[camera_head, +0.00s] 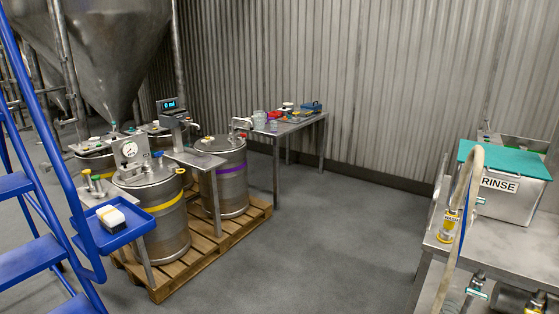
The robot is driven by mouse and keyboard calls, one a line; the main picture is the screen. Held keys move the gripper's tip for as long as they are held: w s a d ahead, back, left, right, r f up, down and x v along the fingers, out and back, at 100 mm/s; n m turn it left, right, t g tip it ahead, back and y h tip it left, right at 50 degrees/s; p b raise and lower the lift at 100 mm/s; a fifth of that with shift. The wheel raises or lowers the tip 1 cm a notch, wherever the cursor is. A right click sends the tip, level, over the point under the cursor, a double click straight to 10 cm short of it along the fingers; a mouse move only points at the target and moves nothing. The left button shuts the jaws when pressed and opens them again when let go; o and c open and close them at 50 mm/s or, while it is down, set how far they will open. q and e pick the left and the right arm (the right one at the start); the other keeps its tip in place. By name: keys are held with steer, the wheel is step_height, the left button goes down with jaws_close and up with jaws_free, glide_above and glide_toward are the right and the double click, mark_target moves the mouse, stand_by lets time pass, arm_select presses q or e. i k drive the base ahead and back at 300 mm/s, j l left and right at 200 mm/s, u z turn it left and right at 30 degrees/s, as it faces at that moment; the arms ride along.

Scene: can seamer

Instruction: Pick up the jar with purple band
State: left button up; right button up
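A steel drum (229,188) with a purple band stands upright on the right part of a wooden pallet (215,243), left of the view's middle. Fittings sit on its top, and a small steel stand partly covers its left side. On the far table, a small clear jar (259,119) stands at the left end; I cannot tell whether it has a purple band. Neither of my grippers is in view.
A yellow-banded drum (160,223) stands in front on the pallet. Blue stairs and railing (35,255) fill the left edge. A far steel table (296,126) holds several small items. A bench with a RINSE box (498,203) is at right. The middle floor is clear.

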mark_target(274, 123)
steer(key=i+z, duration=0.3)
steer(key=i, duration=4.4)
